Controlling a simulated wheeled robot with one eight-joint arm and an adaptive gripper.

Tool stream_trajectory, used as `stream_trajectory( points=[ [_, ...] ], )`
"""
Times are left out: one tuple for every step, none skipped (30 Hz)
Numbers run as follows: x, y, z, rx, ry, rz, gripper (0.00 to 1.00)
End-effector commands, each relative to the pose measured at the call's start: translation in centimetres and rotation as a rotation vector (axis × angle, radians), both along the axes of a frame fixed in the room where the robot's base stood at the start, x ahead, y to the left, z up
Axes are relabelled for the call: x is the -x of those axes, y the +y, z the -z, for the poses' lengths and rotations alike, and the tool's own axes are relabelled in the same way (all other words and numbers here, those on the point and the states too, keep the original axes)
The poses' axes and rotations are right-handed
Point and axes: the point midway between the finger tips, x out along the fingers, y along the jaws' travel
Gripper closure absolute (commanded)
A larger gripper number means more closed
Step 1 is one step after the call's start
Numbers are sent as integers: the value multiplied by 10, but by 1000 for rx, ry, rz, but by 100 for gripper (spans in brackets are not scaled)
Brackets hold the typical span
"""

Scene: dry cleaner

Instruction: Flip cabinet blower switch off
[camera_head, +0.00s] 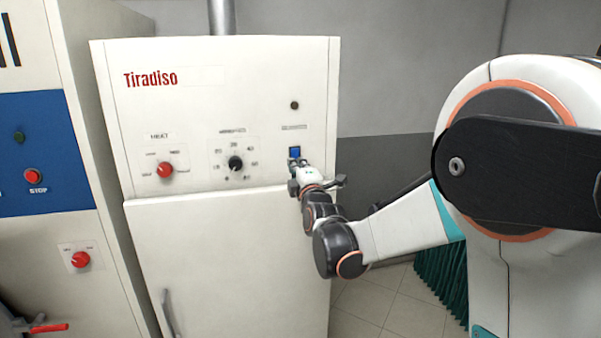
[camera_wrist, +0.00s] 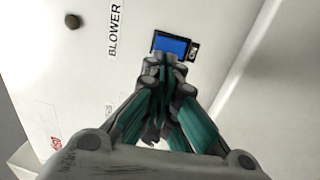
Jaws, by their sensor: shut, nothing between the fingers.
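The blower switch (camera_head: 294,151) is a small blue rocker in a dark frame on the upper right of the white Tiradiso cabinet (camera_head: 227,75). In the wrist view the blue switch (camera_wrist: 171,46) sits beside a "BLOWER" label (camera_wrist: 116,32), with a small dark tag next to it. My gripper (camera_head: 296,163) is shut and empty, with its fingertips just below the switch in the head view. In the wrist view the closed fingertips (camera_wrist: 164,62) overlap the switch's near edge. I cannot tell whether they touch it.
A red heat knob (camera_head: 165,170) and a black dial (camera_head: 235,163) are left of the switch. A dark round button (camera_head: 294,105) is above it. The cabinet door (camera_head: 225,250) is closed below. A blue and white machine (camera_head: 30,130) stands at the left.

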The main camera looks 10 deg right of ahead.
Motion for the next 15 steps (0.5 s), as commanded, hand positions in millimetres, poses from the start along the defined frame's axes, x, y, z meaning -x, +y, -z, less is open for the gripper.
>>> stream_trajectory(
  points=[
    [-10, 0, -2, 1, 0, 0, 100],
    [-16, 0, -3, 1, 0, 0, 100],
    [-22, 0, -4, 1, 0, 0, 100],
    [-26, 0, -4, 1, 0, 0, 100],
    [-30, 0, -5, 1, 0, 0, 100],
    [-35, 0, -5, 0, 0, 0, 100],
    [-38, 0, -5, 0, 0, 0, 100],
    [-41, 0, -6, 0, 0, 0, 100],
    [-44, 0, -6, 0, 0, 0, 100],
    [-46, 0, -6, 0, 0, 0, 100],
    [-47, 0, -6, 0, 0, 0, 100],
    [-49, 0, -6, 0, 0, 0, 100],
    [-50, 0, -6, 0, 0, 0, 100],
    [-50, 0, -6, 0, 0, 0, 100],
    [-51, 0, -6, 0, 0, 0, 100]
  ],
)
